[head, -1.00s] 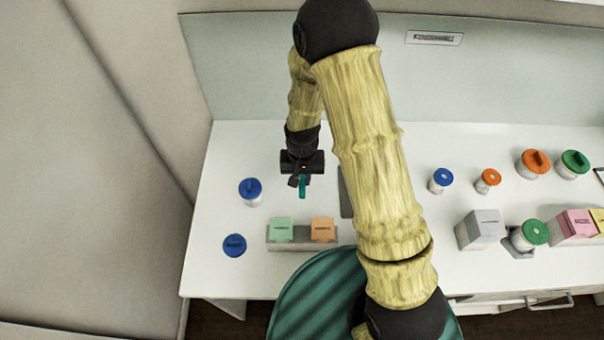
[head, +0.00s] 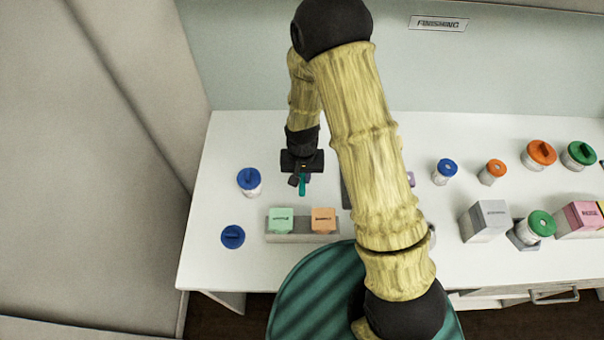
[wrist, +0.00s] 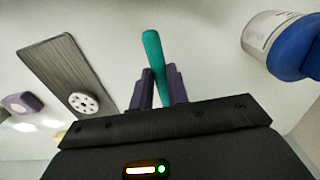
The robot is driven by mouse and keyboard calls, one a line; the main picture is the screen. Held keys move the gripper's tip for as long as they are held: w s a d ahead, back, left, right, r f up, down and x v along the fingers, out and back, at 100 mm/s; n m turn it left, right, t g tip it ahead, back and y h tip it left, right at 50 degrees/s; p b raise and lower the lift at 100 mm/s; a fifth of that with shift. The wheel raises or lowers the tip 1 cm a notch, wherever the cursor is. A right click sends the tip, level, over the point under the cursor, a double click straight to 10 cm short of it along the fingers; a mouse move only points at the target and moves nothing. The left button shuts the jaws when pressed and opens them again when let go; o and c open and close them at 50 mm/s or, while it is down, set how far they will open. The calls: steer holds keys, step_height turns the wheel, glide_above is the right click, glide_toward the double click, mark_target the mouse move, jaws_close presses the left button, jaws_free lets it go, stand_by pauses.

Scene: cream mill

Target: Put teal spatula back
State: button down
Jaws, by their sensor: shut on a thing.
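My gripper (wrist: 161,88) is shut on the teal spatula (wrist: 152,48), whose teal length sticks out beyond the purple fingers in the wrist view. In the head view the spatula (head: 303,184) hangs under my gripper (head: 300,180), above the white table behind the grey block with the green and orange boxes. The rest of the spatula is hidden by the fingers. A grey ribbed plate (wrist: 68,70) with a round perforated disc lies on the table to the left in the wrist view; my arm hides most of it in the head view.
A blue-lidded jar (head: 249,182) stands left of my gripper, and a blue lid (head: 232,237) lies nearer. The grey block (head: 290,238) holds a green box (head: 281,220) and an orange box (head: 323,220). Several jars and boxes stand at right, including a grey box (head: 484,222).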

steer(key=shift+f+b, duration=0.45)
steer(key=shift+f, duration=0.55)
steer(key=shift+f+b, duration=0.6)
steer(key=shift+f, duration=0.2)
steer(key=c, duration=1.3)
jaws_free()
steer(key=shift+w, duration=0.1)
steer(key=shift+r, duration=0.35)
step_height(320, 180, up, 17)
steer(key=shift+f+b, duration=0.15)
steer(key=shift+b, duration=1.05)
